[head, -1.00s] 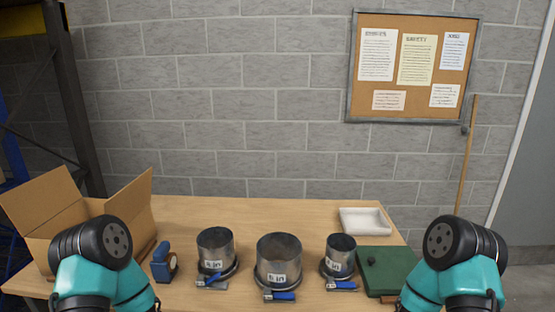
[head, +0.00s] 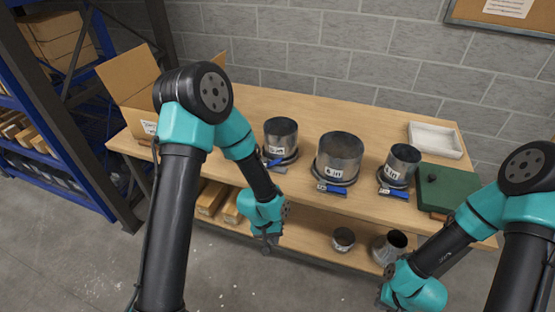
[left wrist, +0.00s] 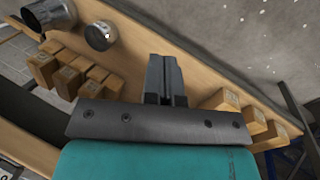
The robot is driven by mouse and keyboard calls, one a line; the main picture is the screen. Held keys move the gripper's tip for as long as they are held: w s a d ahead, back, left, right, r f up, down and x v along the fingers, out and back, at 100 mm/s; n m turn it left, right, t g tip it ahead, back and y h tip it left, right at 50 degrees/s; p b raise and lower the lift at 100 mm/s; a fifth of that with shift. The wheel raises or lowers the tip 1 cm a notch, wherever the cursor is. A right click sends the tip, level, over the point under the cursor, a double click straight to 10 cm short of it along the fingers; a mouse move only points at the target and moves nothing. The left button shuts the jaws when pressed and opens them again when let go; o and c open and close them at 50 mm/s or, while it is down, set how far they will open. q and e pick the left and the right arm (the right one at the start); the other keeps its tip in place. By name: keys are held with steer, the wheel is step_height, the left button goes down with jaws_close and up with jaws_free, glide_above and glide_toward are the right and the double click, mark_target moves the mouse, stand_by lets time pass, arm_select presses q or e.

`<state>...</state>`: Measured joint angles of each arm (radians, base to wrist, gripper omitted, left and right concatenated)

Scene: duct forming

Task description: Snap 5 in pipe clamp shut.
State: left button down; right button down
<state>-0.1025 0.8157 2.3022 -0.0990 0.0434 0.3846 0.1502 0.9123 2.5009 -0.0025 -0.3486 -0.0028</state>
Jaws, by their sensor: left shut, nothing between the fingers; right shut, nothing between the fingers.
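Three metal pipes stand upright on the table, each with a clamp band around its base and a blue lever at the front. The left pipe (head: 281,133) has a hard-to-read label and a blue lever (head: 274,162). The larger middle pipe (head: 338,153) seems marked 6 in, with a blue lever (head: 334,189). The smaller right pipe (head: 403,160) seems marked 4 in, with a blue lever (head: 391,193). My left gripper (head: 271,239) is shut and empty, below and in front of the tabletop; its shut fingers show in the left wrist view (left wrist: 166,78). My right gripper (head: 384,297) is shut and empty, lower right.
A green case (head: 450,188) and a white tray (head: 435,141) sit at the table's right. An open cardboard box (head: 130,85) is at the left, partly behind my left arm. A lower shelf (head: 312,240) holds small boxes and metal pipes. A blue rack stands at far left.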

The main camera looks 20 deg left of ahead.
mark_target(279, 161)
arm_select(q)
steer(key=w+d+r+y, duration=0.2)
steer(key=w+d+r, duration=0.55)
steer(key=r, duration=0.45)
steer(key=w+a+r+n, duration=0.1)
steer(key=w+r, duration=0.1)
steer(key=w+a+r+n, duration=0.1)
steer(key=w+a+r, duration=0.1)
steer(key=w+a+r+n+y, duration=0.1)
steer(key=w+r, duration=0.1)
steer(key=w, duration=0.1)
steer(key=shift+a+r, duration=0.15)
steer(key=shift+r, duration=0.05)
steer(key=w+a+r+n, duration=0.1)
steer(key=w+a+r, duration=0.1)
steer(key=w+a+r+y, duration=0.1)
steer(key=a+r, duration=0.1)
steer(key=w+a+r+n+t, duration=0.1)
steer(key=w+a+r, duration=0.1)
steer(key=shift+w+a+r+n+y, duration=0.3)
steer(key=shift+a+r+y, duration=0.1)
steer(key=shift+f, duration=0.15)
steer(key=shift+w+a+f, duration=0.1)
steer(key=shift+w+f, duration=0.05)
steer(key=shift+f, duration=1.55)
steer(key=shift+w+a+f, duration=0.1)
steer(key=shift+f, duration=1.55)
